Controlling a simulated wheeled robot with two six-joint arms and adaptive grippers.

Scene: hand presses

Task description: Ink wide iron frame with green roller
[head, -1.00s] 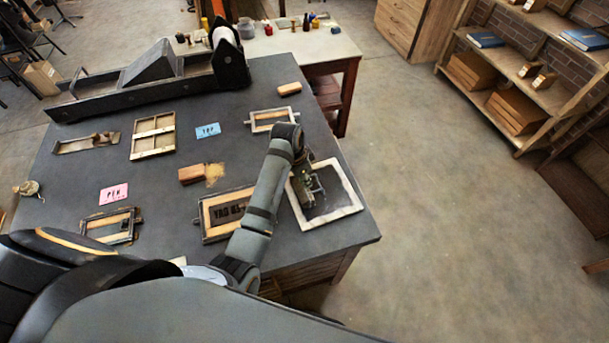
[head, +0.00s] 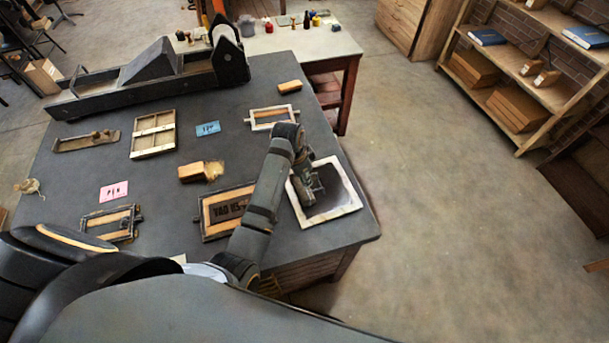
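A dark iron frame (head: 207,222) with wooden furniture and a block of dark raised letters lies at the middle front of the table. My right arm passes over its right side. A smaller dark frame (head: 92,222) lies at the front left. A square pale-edged slab (head: 343,208) with a black inked middle lies at the table's right edge. My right gripper (head: 312,193) points down over the slab's left part. I cannot make out its fingers or a green roller there; the arm hides much of that spot. My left gripper is not in view.
A long dark press bed (head: 110,90) runs along the back. A light frame (head: 290,122), pink card (head: 113,192), blue card (head: 208,129), wooden block (head: 191,173), another block (head: 290,87) and wooden tray (head: 153,135) lie spread out. A side table (head: 320,45) holds small bottles.

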